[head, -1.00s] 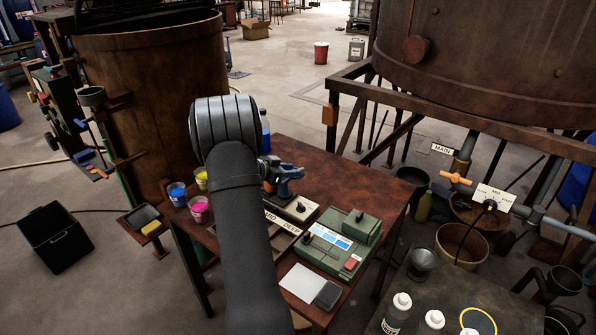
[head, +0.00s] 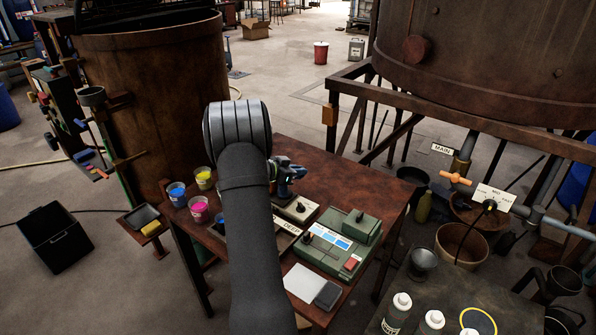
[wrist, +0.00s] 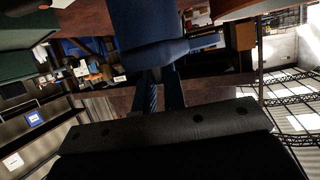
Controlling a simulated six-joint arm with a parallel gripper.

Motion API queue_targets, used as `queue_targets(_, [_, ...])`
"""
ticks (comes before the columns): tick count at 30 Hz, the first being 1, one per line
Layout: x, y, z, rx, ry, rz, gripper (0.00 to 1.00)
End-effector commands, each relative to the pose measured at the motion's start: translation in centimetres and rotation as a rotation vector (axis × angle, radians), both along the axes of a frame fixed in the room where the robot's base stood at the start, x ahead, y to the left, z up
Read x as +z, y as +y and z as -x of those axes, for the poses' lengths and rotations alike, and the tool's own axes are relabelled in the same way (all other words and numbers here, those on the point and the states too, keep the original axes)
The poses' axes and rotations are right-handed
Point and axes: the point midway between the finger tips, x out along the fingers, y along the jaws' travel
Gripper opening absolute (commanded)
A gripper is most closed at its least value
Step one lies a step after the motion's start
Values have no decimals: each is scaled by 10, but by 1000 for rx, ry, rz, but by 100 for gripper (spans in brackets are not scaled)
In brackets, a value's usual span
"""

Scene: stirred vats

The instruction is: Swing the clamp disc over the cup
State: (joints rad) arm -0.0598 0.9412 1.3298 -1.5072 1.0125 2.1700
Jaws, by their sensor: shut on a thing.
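My gripper (wrist: 160,92) shows in the wrist view, its fingers closed on a dark blue part (wrist: 145,30) with a short arm to its right. I cannot tell whether this is the clamp disc. In the head view a blue piece (head: 288,172) shows at the gripper end, beside my arm above the rusty table; my wrist hides the rest. Small cups of blue (head: 177,194), pink (head: 199,209) and yellow (head: 204,178) stand at the table's left. A blue spot beside my arm may be another cup. Which cup the task names is unclear.
A green instrument box (head: 340,240) with a red button and a small knob unit (head: 297,208) sit right of my arm on the table (head: 340,165). A white card (head: 303,283) lies in front. A rusty vat (head: 155,90) stands behind left. The table's back right is bare.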

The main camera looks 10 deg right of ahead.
Motion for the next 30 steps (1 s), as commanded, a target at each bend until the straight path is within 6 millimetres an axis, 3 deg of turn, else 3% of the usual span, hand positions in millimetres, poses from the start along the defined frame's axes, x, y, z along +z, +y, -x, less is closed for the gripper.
queue_targets(11, [0,2,-5,95,1,0,0])
queue_targets(30, [0,17,-26,562,3,-1,0])
